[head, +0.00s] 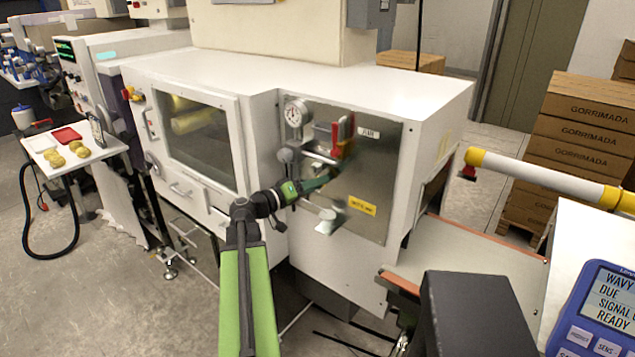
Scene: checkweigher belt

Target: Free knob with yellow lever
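A grey metal panel (380,170) on the front of the white machine carries the controls. A red upright handle (343,132) with a yellowish edge is at its upper middle; I cannot tell if this is the yellow lever. A round grey knob (286,155) is at the panel's left, below a dial gauge (296,113). A pale grey fitting (327,220) is at the lower middle. My gripper (331,178) is in front of the panel, below the red handle and right of the round knob. It is dark and small, so its fingers and any contact are unclear.
A yellow label (362,205) is low on the panel. A windowed door (200,140) is to the left. A white bar with yellow ends (540,178) reaches in from the right, above a belt (470,260). Stacked cartons (580,130) stand behind.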

